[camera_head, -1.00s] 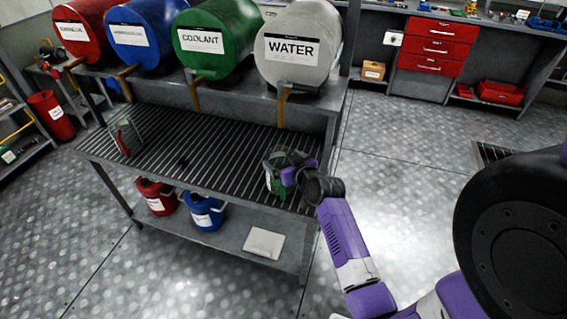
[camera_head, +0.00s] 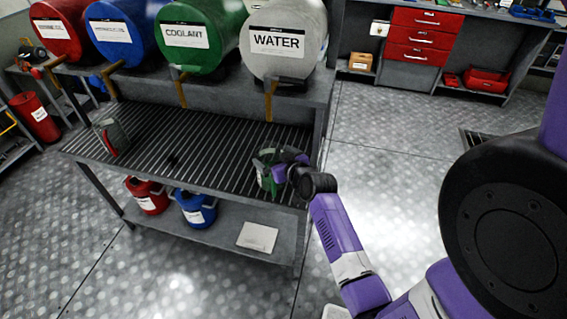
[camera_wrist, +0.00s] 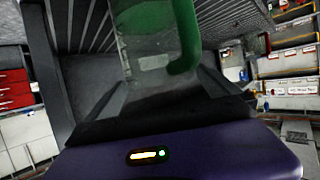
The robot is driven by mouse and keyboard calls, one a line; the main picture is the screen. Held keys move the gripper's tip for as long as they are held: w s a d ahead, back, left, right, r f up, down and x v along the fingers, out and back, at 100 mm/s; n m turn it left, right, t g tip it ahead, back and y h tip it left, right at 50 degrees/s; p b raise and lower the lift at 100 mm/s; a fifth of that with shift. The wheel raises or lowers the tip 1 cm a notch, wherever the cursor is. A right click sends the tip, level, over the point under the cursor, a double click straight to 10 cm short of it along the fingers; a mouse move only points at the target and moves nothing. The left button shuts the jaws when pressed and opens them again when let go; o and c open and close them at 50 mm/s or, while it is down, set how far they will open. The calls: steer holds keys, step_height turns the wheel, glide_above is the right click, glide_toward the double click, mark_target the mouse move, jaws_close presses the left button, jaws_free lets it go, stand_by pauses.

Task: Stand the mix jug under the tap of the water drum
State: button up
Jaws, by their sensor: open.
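A clear jug with a green handle (camera_head: 265,178) stands on the slatted drip bench near its front right corner. The white water drum (camera_head: 283,62) lies on the shelf above, and its brownish tap (camera_head: 270,98) hangs down behind and above the jug. My gripper (camera_head: 283,172) is at the jug's right side, with its jaws open. In the wrist view the jug (camera_wrist: 150,45) and its green handle show just beyond and between the open fingers (camera_wrist: 160,88). A second jug, with a red handle (camera_head: 112,138), stands at the bench's left end. I cannot read which is the mix jug.
Green coolant (camera_head: 200,38), blue (camera_head: 120,35) and red (camera_head: 58,30) drums lie left of the water drum. Red (camera_head: 147,196) and blue (camera_head: 195,207) cans and a pale flat item (camera_head: 257,237) are on the lower shelf.

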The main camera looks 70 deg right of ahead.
steer(key=b+v, duration=0.1)
steer(key=v, duration=1)
steer(key=s+a+n+t+y, duration=0.2)
steer(key=s+a+n+y, duration=0.1)
steer(key=a, duration=1.7)
steer(key=s+a+r+n+t+y, duration=0.1)
steer(key=s+a+r+n+y, duration=0.1)
steer(key=a, duration=0.5)
steer(key=s+a+r+n+t+y, duration=0.1)
steer(key=s+a+r+n+y, duration=0.2)
steer(key=s+a+r, duration=0.3)
steer(key=shift+s+a+t+y, duration=0.3)
steer(key=shift+s+a+y, duration=0.2)
steer(key=shift+s+a, duration=0.65)
